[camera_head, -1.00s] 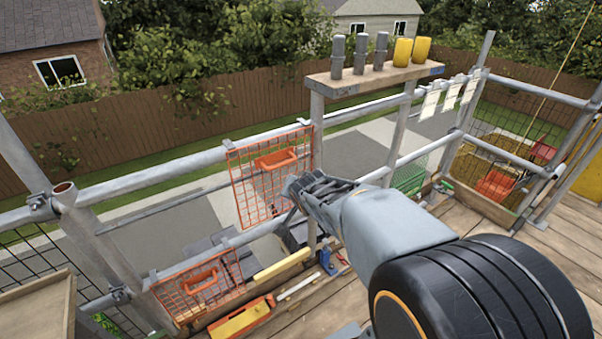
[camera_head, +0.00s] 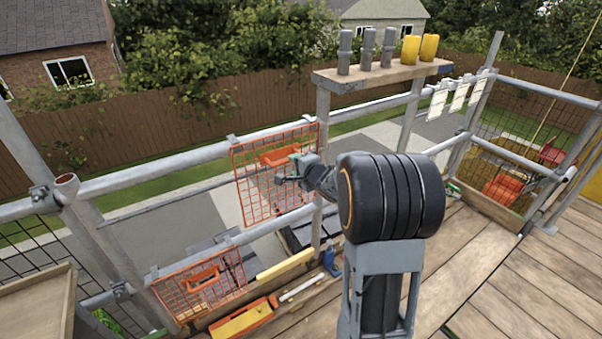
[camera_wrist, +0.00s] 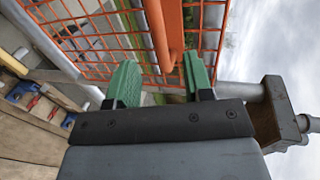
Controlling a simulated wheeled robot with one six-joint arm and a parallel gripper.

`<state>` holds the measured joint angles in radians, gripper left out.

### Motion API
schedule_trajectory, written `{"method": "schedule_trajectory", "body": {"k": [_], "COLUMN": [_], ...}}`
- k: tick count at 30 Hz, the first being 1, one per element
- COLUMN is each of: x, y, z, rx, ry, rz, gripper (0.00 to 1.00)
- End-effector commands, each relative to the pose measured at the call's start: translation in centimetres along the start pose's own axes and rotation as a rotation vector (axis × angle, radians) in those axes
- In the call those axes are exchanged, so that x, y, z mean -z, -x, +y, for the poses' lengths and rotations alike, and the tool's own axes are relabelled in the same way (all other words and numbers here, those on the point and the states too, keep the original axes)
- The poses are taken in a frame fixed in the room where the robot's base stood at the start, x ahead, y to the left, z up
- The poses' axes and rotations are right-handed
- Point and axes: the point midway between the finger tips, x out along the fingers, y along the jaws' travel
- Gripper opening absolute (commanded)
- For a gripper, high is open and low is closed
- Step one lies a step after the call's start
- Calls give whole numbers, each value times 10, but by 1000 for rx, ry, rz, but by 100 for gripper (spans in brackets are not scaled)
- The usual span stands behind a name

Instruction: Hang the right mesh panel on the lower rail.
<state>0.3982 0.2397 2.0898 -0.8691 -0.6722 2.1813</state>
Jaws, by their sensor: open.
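An orange mesh panel (camera_head: 250,196) hangs from the upper rail (camera_head: 180,166), left of a grey post. It has an orange bar handle (camera_head: 278,157) near its top. A second orange mesh panel (camera_head: 212,298) hangs on the lower rail (camera_head: 222,248) at lower left. My gripper (camera_head: 287,170) is at the upper panel's handle. In the wrist view my gripper (camera_wrist: 160,80) has its green fingers apart, with the orange handle (camera_wrist: 168,40) at or just beyond the gap between them. Whether the fingers touch it, I cannot tell.
A wooden shelf (camera_head: 385,74) with grey and yellow cylinders stands above right. White tags (camera_head: 458,96) hang further right. A yellow-and-orange tool (camera_head: 240,320) and a blue item (camera_head: 331,262) lie near the deck edge. The lower rail right of the second panel looks bare.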

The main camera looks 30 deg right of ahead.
Motion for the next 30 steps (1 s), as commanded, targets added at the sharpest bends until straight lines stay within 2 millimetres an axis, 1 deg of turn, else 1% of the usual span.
{"method": "schedule_trajectory", "body": {"k": [1, 6, 8, 15, 21, 30], "x": [0, -1, 0, 0, 0, 0], "y": [-8, -28, -34, -55, -64, -68], "z": [4, 2, -1, -1, 0, 0], "rx": [0, -1, -2, -2, -1, -1], "ry": [2, 1, 0, 1, 1, 1], "rz": [-2, -2, -1, 0, 0, 1], "gripper": [47, 47, 47, 47, 47, 47]}}
